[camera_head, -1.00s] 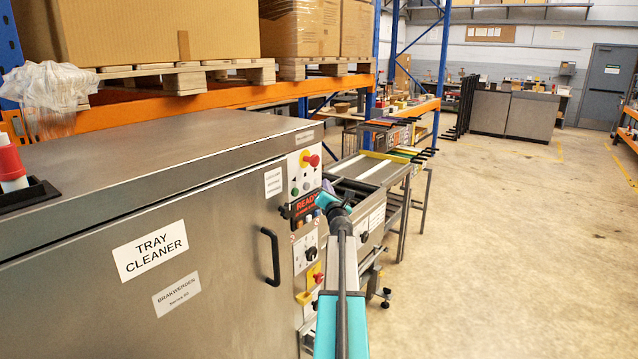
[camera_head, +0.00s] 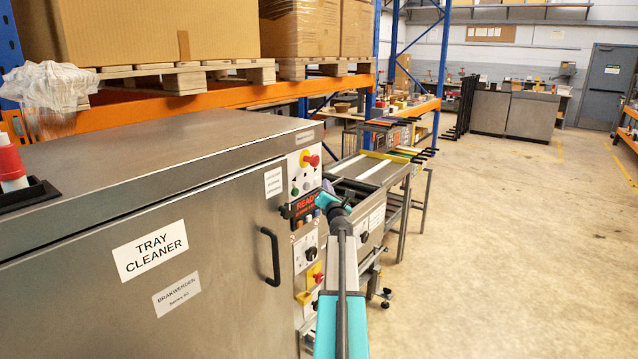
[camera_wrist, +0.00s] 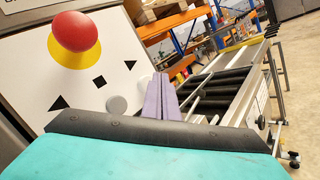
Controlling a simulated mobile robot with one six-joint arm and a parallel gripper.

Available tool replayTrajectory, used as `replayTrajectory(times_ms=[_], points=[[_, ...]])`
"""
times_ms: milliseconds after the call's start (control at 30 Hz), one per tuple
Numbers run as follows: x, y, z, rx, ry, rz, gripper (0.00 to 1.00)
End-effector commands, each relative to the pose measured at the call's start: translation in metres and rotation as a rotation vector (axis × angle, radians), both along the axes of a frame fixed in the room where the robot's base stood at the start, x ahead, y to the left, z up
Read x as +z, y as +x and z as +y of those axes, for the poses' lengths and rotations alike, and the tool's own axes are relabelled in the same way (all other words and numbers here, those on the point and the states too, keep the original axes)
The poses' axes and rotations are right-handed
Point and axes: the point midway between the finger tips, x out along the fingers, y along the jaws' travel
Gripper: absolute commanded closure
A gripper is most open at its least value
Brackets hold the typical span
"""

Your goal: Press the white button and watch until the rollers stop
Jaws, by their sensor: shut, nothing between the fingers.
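The tray cleaner (camera_head: 215,240) is a steel cabinet at the left in the head view. In the wrist view a pale grey-white round button (camera_wrist: 117,105) sits low on the white panel (camera_wrist: 50,100). My gripper (camera_wrist: 163,80) is shut and empty, its purplish fingers just right of that button in the picture. I cannot tell if they touch the panel. In the head view my gripper (camera_head: 327,188) is beside the panel, partly hidden. Dark rollers (camera_wrist: 225,88) show beyond the fingers.
A red mushroom button (camera_wrist: 75,32) on a yellow base is up and left of the fingers. A black door handle (camera_head: 271,257) sticks out from the cabinet. The roller table (camera_head: 368,170) stands behind my gripper. The floor at the right is clear.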

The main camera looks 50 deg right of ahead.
Motion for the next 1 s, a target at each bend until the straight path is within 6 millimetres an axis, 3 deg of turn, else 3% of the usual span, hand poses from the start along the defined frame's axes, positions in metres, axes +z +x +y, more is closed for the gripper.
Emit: replayTrajectory(times_ms=[1000], points=[[-0.0002,0.0095,-0.0009,-0.001,0.001,0.0,1.0]])
